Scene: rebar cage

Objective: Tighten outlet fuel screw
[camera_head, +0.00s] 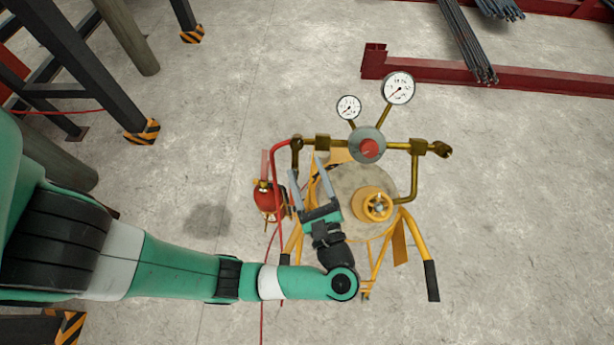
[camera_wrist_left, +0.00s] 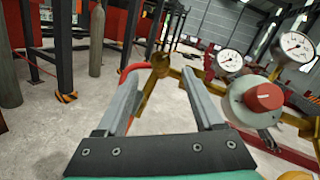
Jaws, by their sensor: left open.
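The regulator (camera_head: 367,146) with its red knob sits on top of a gas cylinder in a yellow trolley. A brass pipe runs to both sides of it. At the pipe's left end is a brass screw fitting (camera_head: 296,146), joined by a red hose. In the left wrist view, this brass fitting (camera_wrist_left: 160,66) shows beyond and between the fingertips. My left gripper (camera_head: 306,166) is open and empty, just in front of the fitting. I cannot tell whether either finger touches it. My right gripper is not in view.
Two gauges (camera_head: 398,88) stand above the regulator. A yellow handwheel (camera_head: 377,206) is on the cylinder top, right of my gripper. The floor to the right is clear up to a red beam (camera_head: 490,79).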

